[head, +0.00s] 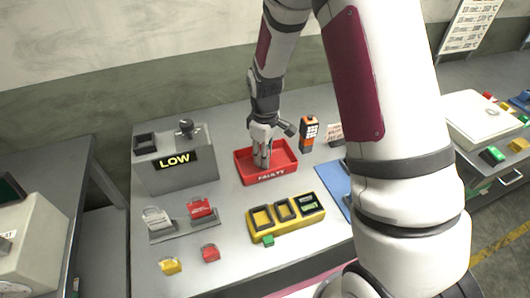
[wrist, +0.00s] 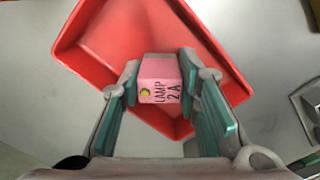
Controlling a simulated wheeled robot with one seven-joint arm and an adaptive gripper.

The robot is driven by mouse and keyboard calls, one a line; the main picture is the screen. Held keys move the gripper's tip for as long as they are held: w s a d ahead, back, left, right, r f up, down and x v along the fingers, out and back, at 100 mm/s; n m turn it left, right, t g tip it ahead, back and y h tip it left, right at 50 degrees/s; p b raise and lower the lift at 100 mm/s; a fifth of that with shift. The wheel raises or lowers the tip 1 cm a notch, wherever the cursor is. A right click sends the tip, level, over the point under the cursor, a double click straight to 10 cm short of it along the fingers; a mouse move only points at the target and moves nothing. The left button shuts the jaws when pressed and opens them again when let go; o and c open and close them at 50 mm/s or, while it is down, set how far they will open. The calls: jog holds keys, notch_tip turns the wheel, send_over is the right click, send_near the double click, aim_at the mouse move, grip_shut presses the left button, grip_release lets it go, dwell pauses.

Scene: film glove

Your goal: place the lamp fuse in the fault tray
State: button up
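The lamp fuse (wrist: 160,80) is a pink block marked "LAMP 2A" with a yellow dot. In the wrist view it sits between the two teal-padded fingers of my gripper (wrist: 160,84), which are closed against its sides. The red fault tray (head: 290,168), marked "FAULTY", stands near the middle of the bench. My gripper (head: 262,158) points down over the inside of this tray in the head view. The fuse cannot be made out in the head view. The tray also fills the background of the wrist view (wrist: 105,45); whether the fuse touches its floor is unclear.
A grey box (head: 175,165) marked "LOW" stands left of the tray. An orange-black device (head: 309,133) stands close right of the tray. Red and yellow blocks lie front left.

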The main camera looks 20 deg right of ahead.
jog(key=o, duration=0.3)
jog(key=shift+r, duration=0.15)
notch_tip(320, 180, up, 12)
jog(key=b, duration=0.1)
jog(key=s+r+m+t, duration=0.2)
jog(key=s+r+m, duration=0.2)
jog(key=s+r, duration=0.65)
jog(key=s+r+m+t, duration=0.1)
jog(key=s+r, duration=0.1)
jog(key=s, duration=0.2)
jog(key=s+r+m+t, duration=0.1)
jog(key=s+r+m, duration=0.1)
jog(key=s, duration=0.2)
jog(key=s+r+m+t, duration=0.1)
jog(key=s+r+m, duration=0.1)
jog(key=s, duration=0.2)
jog(key=shift+s, duration=0.1)
jog(key=shift+d, duration=0.15)
dwell(1.4)
